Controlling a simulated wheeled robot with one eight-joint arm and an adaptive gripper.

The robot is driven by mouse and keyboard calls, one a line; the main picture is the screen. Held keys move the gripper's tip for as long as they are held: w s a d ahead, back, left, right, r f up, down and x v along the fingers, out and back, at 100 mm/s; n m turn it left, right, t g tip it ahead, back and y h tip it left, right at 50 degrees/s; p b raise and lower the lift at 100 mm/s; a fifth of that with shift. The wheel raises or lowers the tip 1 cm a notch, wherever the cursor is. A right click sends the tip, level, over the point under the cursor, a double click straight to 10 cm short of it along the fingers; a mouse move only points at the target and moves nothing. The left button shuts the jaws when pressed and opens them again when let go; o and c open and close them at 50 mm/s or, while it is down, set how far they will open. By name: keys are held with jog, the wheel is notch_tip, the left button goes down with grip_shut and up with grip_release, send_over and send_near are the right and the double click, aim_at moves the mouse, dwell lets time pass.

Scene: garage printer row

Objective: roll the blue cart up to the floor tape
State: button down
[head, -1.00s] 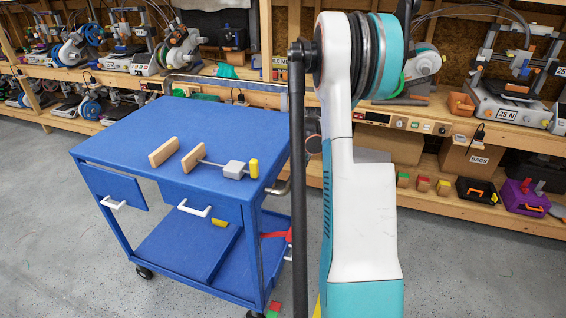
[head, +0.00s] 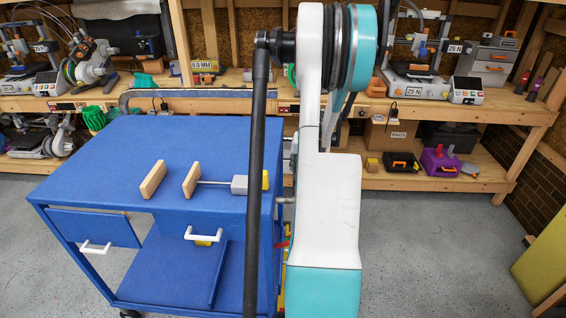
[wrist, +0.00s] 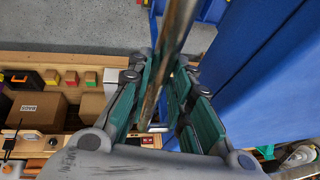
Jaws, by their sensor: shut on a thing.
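The blue cart (head: 110,165) stands at the left of the head view, with a flat top, two drawers with white pulls and a lower shelf. A grey metal rail (head: 205,93) runs along its far edge. In the wrist view my gripper (wrist: 163,66) is shut on the cart's metal handle bar (wrist: 178,22), which runs between its green-padded fingers. The cart's blue side (wrist: 265,70) is just to the right. In the head view my arm hides the gripper. I cannot make out the floor tape for sure in either view.
A wooden clamp with two jaws (head: 153,179) and a grey block (head: 240,185) lies on the cart top. A workbench (head: 520,113) with printers, boxes and a purple case (head: 440,161) lines the back. A yellow-green panel (head: 543,255) is at far right. Grey floor (head: 430,240) is clear to the right.

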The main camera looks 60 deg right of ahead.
jog(key=shift+s+d, duration=0.35)
jog(key=shift+s, duration=0.55)
jog(key=c, duration=1.4)
grip_release()
jog(key=shift+c, duration=0.2)
jog(key=v, duration=1.2)
